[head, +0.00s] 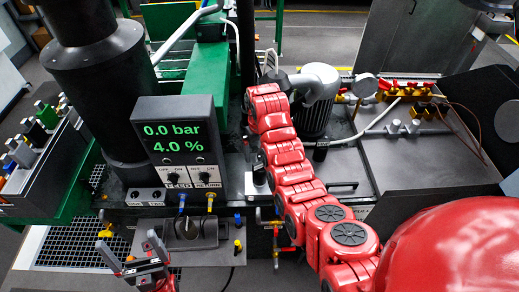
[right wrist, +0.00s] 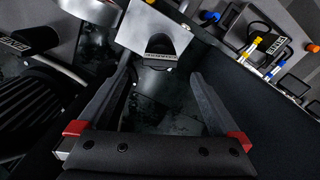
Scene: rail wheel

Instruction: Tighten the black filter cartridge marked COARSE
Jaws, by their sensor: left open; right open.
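In the right wrist view a black part with a small pale label (right wrist: 170,58) sits on a silver block, just beyond my fingertips. It looks like a filter cartridge, but I cannot read its label, so I cannot tell if it is COARSE. My right gripper (right wrist: 160,80) is open, its two fingers apart on either side of the space in front of this part, with nothing held. In the head view I cannot make out the right gripper at the end of the red arm. My left gripper (head: 129,243) is open and empty at the lower left.
A display box (head: 178,145) reads 0.0 bar and 4.0 %, with two switches below. A grey ribbed motor (head: 318,98) stands behind the right arm. Labelled black parts also show at the left (right wrist: 22,40) and right (right wrist: 266,38) of the wrist view. A cradle (head: 190,232) sits below the display.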

